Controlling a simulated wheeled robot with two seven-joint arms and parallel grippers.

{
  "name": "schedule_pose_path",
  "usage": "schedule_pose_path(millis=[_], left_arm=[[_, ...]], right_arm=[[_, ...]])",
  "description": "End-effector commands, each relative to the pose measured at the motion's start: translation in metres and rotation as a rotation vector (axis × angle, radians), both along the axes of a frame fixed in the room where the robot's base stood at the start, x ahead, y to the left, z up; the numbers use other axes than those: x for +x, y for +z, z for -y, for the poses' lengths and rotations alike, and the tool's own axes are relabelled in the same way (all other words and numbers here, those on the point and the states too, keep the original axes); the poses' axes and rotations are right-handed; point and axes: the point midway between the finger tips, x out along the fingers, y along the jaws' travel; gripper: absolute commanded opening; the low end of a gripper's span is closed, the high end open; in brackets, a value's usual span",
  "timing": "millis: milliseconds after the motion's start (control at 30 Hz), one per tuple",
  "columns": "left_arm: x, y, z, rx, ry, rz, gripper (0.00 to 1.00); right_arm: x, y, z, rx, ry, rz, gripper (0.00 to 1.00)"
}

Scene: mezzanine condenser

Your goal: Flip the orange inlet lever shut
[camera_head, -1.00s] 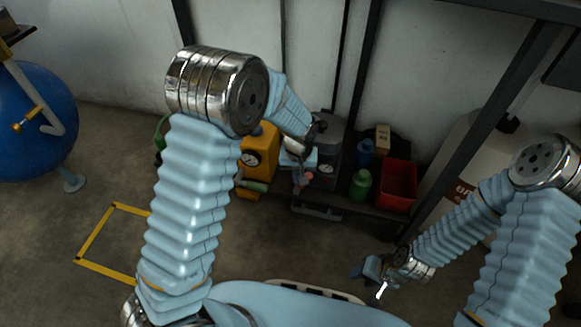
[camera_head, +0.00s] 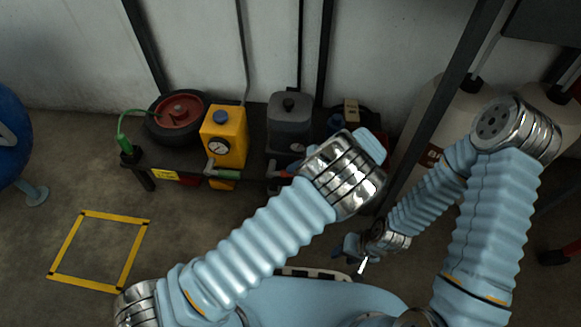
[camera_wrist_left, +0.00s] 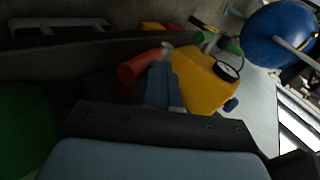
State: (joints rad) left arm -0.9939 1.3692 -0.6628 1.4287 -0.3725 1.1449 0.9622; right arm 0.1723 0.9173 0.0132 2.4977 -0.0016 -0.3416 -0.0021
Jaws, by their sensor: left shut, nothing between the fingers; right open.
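The orange lever (camera_head: 283,173) sticks out low at the front of a grey unit (camera_head: 290,125) on the low shelf, its right part close to my left arm's outline. Its orange-red grip also shows in the left wrist view (camera_wrist_left: 140,67). My left gripper is hidden behind my arm in the head view. In the left wrist view its blue-grey fingers (camera_wrist_left: 164,82) are shut and empty, just beside the grip in the picture; I cannot tell whether they touch it. My right gripper (camera_head: 357,252) is open and empty, low at the right, away from the lever.
A yellow pump (camera_head: 224,138) with a gauge and a green-gripped lever (camera_head: 222,173) stands left of the grey unit. A red reel (camera_head: 180,112) in a black tyre is farther left. A dark post (camera_head: 445,95) rises at right. Floor around the yellow tape square (camera_head: 82,215) is clear.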

Motion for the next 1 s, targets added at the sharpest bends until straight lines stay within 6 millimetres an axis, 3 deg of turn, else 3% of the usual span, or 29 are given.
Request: schedule_pose_path(millis=[333,1000], left_arm=[[0.000,-0.021,0.011,-0.005,-0.002,-0.001,0.00],[-0.002,-0.031,0.015,-0.013,-0.003,-0.007,0.00]], right_arm=[[0.001,-0.019,0.000,-0.002,-0.003,0.005,0.43],[0.002,-0.024,0.001,-0.002,-0.004,0.007,0.43]])
